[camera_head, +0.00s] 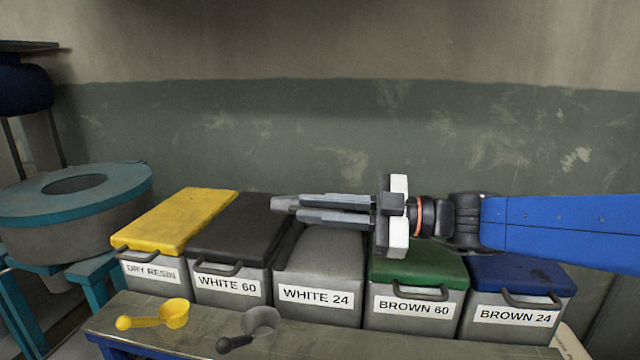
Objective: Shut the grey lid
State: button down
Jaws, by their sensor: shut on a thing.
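The grey bin (317,311) labelled WHITE 24 stands in the middle of the row. A grey surface (328,255) shows at its top, below my gripper, and no front handle shows there, unlike on the other bins. My gripper (285,203) reaches in from the right, level, pointing left above the back of this bin.
The yellow (178,219), black (235,232), green (418,267) and blue (520,275) lids lie shut on neighbouring bins. A yellow scoop (172,315) and a grey scoop (262,322) lie on the bench in front. A round teal-topped machine (110,182) stands at left.

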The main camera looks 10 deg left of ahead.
jog(key=shift+f, duration=0.55)
jog(key=c, duration=1.8)
grip_release()
jog(key=shift+w, duration=0.15)
jog(key=shift+c, duration=0.2)
jog(key=shift+d, duration=0.2)
jog(key=d, duration=1.7)
jog(key=shift+s, duration=0.4)
